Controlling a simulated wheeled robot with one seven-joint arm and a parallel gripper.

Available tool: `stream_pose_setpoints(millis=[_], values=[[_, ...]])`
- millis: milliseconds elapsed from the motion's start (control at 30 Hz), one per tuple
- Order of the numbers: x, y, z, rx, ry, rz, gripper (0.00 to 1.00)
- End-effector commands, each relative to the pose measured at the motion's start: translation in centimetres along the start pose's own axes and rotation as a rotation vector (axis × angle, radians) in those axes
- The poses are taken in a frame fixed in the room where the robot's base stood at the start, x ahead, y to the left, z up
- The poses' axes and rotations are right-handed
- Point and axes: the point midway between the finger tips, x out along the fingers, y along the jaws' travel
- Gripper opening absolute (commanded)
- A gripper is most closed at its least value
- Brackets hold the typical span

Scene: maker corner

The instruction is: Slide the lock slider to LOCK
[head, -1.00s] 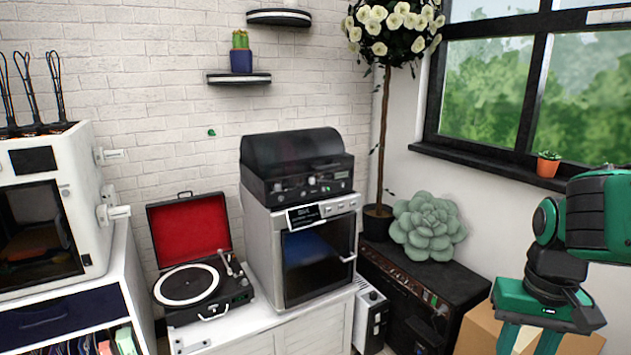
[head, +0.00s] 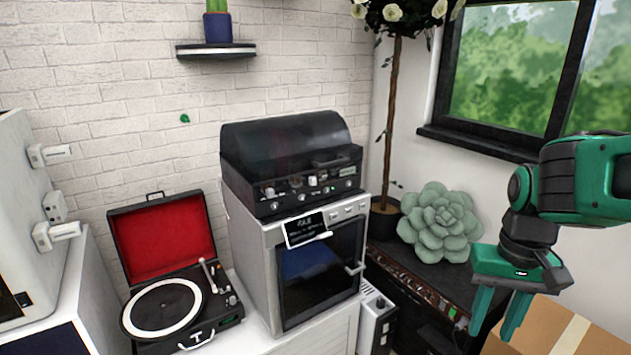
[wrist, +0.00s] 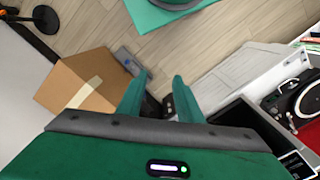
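My gripper (head: 497,315) hangs at the right of the head view, fingers pointing down. Its two green fingers stand apart with nothing between them, and they show in the wrist view (wrist: 158,98). A black machine with a domed lid (head: 290,150) sits on a silver oven-like cabinet (head: 340,218). Its front panel (head: 315,186) has several knobs and small controls. I cannot make out which part, if any, is the lock slider, and no LOCK lettering is readable. My gripper is well to the right of this machine, touching nothing.
A turntable with a red-lined lid (head: 165,305) stands left of the cabinet. A small black sign (head: 305,230) is on the cabinet's front. A pale green succulent (head: 440,224) sits on a black amplifier. A cardboard box (head: 565,325) is below my gripper. Small white fixtures (head: 50,155) jut from the left unit.

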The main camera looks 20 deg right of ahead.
Motion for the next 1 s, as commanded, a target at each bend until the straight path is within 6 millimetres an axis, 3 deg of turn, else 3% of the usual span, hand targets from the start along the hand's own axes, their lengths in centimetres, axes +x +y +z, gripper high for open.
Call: stream_pose_setpoints(millis=[300, 467, 567, 767, 900, 1000], values=[[-0.3, 0.3, 0.7, -0.022, 0.019, -0.011, 0.33], [0.9, -2.5, -2.8, -0.215, 0.095, -0.05, 0.33], [2.2, -6.8, -6.3, -0.434, 0.193, -0.117, 0.33], [3.2, -18.5, -11.9, -0.842, 0.475, -0.333, 0.33], [1.7, -26.1, -14.4, -1.0, 0.72, -0.5, 0.33], [-0.4, -30.3, -16.1, -1.031, 0.912, -0.604, 0.33]])
